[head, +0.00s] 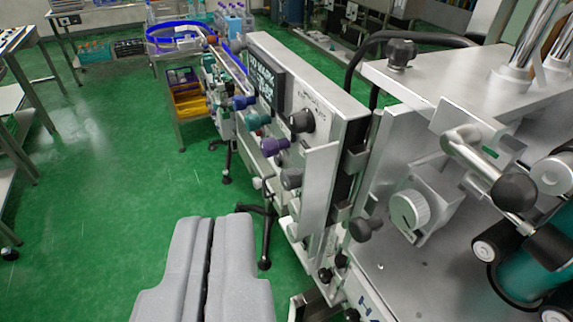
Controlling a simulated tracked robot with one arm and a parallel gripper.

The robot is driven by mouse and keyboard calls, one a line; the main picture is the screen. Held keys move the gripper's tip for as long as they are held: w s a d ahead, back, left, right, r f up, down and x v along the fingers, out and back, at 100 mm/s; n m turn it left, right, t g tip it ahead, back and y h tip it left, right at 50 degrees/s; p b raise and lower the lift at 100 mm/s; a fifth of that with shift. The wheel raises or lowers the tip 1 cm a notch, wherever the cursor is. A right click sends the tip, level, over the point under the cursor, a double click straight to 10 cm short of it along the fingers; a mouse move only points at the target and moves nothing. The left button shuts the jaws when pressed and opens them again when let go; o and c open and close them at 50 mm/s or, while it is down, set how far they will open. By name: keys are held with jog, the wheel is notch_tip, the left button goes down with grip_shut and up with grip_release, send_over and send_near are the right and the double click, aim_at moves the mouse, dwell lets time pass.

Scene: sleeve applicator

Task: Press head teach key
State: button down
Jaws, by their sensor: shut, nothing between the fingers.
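My gripper (211,225) shows at the bottom centre, its two grey fingers side by side with only a thin dark gap between them; it is shut and empty. The silver control panel (322,103) of the sleeve applicator stands to the right of and beyond my gripper, seen at a steep angle. It has a dark display (265,80) with pale writing and a black knob (302,121). I cannot make out which part is the head teach key; labels are too small to read. My gripper appears apart from the panel.
Blue (240,102), teal (258,121) and purple (274,146) knobs stick out left of the panel. The applicator's metal body (440,90) with rollers and a dial (410,209) fills the right. A cart with yellow bins (188,103) stands behind. Green floor (110,190) is open at left.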

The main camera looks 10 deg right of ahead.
jog(key=w+a+f+m+t+y+p, duration=0.1)
jog(key=w+a+f+m+t, duration=0.2)
jog(key=w, duration=0.6)
jog(key=w+a+f+m+t+y+p, duration=0.1)
jog(key=w+a+m, duration=0.3)
jog(key=w, duration=0.5)
jog(key=w+f+m+h, duration=0.2)
jog(key=f+m+h, duration=0.3)
jog(key=f, duration=0.5)
jog(key=w+d+f+m+g+h+p, duration=0.1)
jog(key=f+m+h, duration=0.4)
jog(key=f, duration=0.5)
jog(key=shift+w+d+h, duration=0.25)
jog(key=shift+w+h, duration=0.15)
jog(key=shift+h, duration=0.4)
